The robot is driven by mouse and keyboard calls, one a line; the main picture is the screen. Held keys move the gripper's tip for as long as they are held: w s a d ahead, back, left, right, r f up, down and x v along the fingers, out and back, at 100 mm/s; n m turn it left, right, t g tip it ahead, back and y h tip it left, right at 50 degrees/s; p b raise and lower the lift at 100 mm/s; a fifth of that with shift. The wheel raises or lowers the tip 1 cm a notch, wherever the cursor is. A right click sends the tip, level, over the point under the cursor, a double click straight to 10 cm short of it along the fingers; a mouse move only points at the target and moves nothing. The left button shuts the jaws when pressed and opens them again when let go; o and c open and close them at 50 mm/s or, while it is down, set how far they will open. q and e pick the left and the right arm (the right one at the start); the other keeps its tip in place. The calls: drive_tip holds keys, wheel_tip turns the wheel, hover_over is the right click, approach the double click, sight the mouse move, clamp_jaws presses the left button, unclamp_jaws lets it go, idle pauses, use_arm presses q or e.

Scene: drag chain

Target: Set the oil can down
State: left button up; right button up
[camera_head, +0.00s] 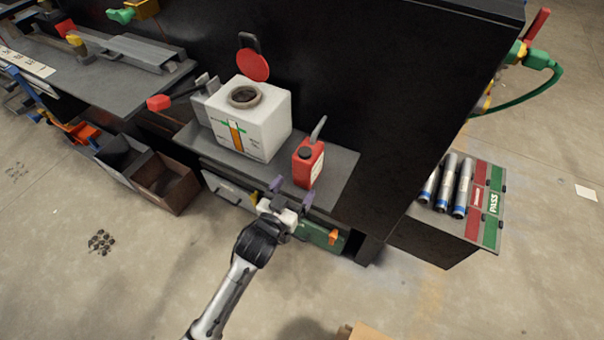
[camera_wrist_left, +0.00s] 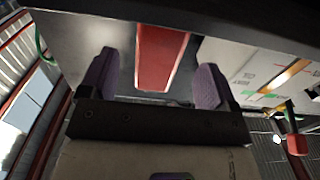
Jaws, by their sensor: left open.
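The red oil can (camera_head: 308,163) stands upright on the dark shelf (camera_head: 338,178), to the right of a white tank. It has a dark cap and a grey spout. My left gripper (camera_head: 291,189) is open just in front of the can, at the shelf's front edge. In the left wrist view the can (camera_wrist_left: 162,55) shows beyond and between the two purple fingers (camera_wrist_left: 165,85), with gaps on both sides. The fingers hold nothing. My right gripper is not in view.
The white tank (camera_head: 262,128) with an open filler neck stands left of the can; its red lid (camera_head: 253,66) is raised. A red-handled lever (camera_head: 160,102) sticks out left. Steel cylinders (camera_head: 446,184) lie on a cabinet at right. Open bins (camera_head: 163,182) stand lower left.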

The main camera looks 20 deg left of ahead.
use_arm(q)
drive_tip(key=shift+s+a+p, duration=0.15)
drive_tip(key=shift+s+p, duration=0.15)
drive_tip(key=shift+s, duration=2.2)
drive_tip(key=s+f+g, duration=0.4)
drive_tip(key=s, duration=0.4)
drive_tip(key=s+a+f+m+g, duration=0.1)
drive_tip(key=s+f+g, duration=0.3)
drive_tip(key=s, duration=0.5)
drive_tip(key=s+f+g, duration=0.4)
drive_tip(key=s+g, duration=0.2)
drive_tip(key=s, duration=0.2)
drive_tip(key=shift+s+a+y, duration=0.35)
drive_tip(key=shift+y, duration=0.05)
drive_tip(key=shift+c, duration=0.5)
